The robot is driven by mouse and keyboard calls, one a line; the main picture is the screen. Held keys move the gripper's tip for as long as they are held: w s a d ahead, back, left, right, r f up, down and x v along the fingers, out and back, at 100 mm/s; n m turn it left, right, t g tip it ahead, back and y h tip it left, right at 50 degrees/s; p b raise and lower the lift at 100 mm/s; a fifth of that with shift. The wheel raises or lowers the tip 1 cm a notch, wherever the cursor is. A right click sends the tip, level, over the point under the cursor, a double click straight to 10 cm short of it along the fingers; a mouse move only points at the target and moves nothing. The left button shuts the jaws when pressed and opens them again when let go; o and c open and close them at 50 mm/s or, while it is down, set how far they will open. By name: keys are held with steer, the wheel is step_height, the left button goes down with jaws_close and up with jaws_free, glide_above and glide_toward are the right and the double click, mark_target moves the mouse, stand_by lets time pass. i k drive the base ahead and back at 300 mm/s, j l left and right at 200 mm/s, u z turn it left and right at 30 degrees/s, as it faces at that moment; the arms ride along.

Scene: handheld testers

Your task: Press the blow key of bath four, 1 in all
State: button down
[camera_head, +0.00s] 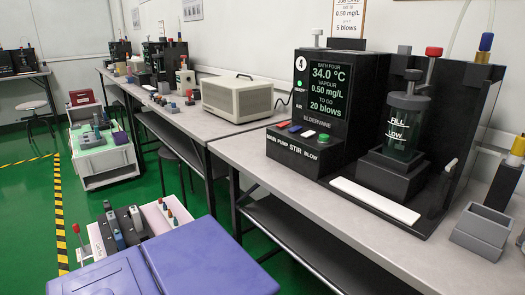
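The bath four unit (340,95) is a black housing on the right bench. Its screen (327,90) reads bath four, 34.0 °C, vapour 0.50 mg/L, to go 20 blows. A low black key panel (305,152) juts out at its front left, labelled main, pump, stir and blow. The green key at the panel's right end (323,138) stands above the word blow. Blue, red and white keys lie to its left. A dark jar (405,125) marked fill and low stands right of the screen. My gripper is not in view.
A white strip (374,201) lies before the jar. Grey open boxes (482,230) stand at the bench's right. A beige case (237,97) sits on the farther bench. A white cart (104,155) stands on the green floor. A wall card (348,18) mentions 5 blows.

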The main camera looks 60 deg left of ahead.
mark_target(323, 137)
steer(key=u, duration=2)
